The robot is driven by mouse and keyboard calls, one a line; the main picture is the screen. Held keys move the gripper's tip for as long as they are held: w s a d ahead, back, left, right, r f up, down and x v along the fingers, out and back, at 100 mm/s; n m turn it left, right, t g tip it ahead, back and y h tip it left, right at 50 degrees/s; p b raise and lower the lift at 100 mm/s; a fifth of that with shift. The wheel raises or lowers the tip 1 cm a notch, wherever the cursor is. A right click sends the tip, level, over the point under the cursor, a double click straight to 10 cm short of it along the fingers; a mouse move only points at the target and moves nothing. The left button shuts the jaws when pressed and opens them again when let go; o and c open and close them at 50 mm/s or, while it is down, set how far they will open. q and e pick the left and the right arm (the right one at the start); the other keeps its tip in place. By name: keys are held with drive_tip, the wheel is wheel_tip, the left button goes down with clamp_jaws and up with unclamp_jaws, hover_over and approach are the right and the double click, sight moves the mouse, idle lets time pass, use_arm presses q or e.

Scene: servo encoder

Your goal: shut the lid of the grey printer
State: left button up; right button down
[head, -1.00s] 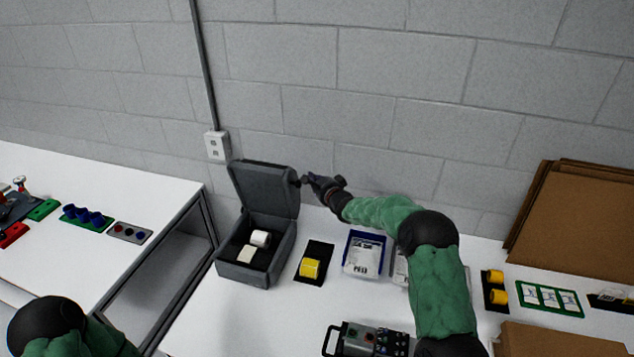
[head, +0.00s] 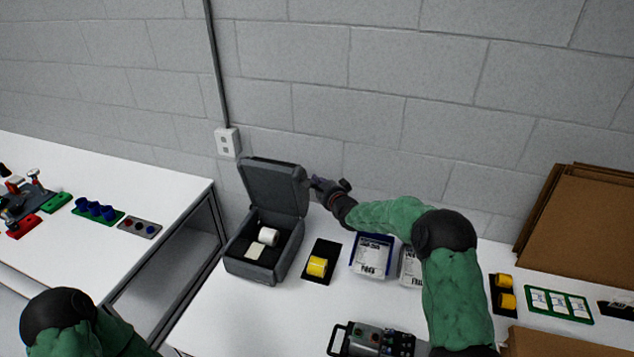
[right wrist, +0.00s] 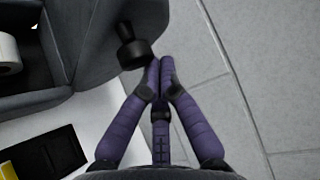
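The grey printer (head: 262,262) stands on the white table with its lid (head: 273,187) raised and tilted back. A white roll (head: 268,236) and a pale block lie inside it. My right gripper (head: 315,184) is at the right side of the raised lid. In the right wrist view, its two purple fingers (right wrist: 160,74) have their tips together with nothing between them. A dark knob (right wrist: 133,48) sticks out from the grey lid just left of the fingertips; I cannot tell if they touch. My left gripper is out of view; only my left arm shows at the lower left.
Right of the printer are a black tray (head: 322,276) with a yellow roll and a blue bin (head: 371,256). A device with a handle (head: 372,341) lies in front. Cardboard sheets (head: 580,225) lean at the right. The wall stands close behind the lid.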

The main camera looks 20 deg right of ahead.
drive_tip(key=s+a+f+n+t+b, duration=0.2)
drive_tip(key=s+a+f+b, duration=0.3)
drive_tip(key=b, duration=0.9)
drive_tip(key=s+a+f+n+t+y+b, duration=0.1)
drive_tip(key=s+a+f+b, duration=0.3)
drive_tip(key=b, duration=1.1)
drive_tip(key=shift+s+a+f+n+t, duration=0.35)
drive_tip(key=shift+s+f+n+t, duration=0.35)
drive_tip(key=shift+s+f, duration=1.5)
drive_tip(key=shift+s+r, duration=0.45)
drive_tip(key=shift+r, duration=0.05)
drive_tip(key=shift+r, duration=0.1)
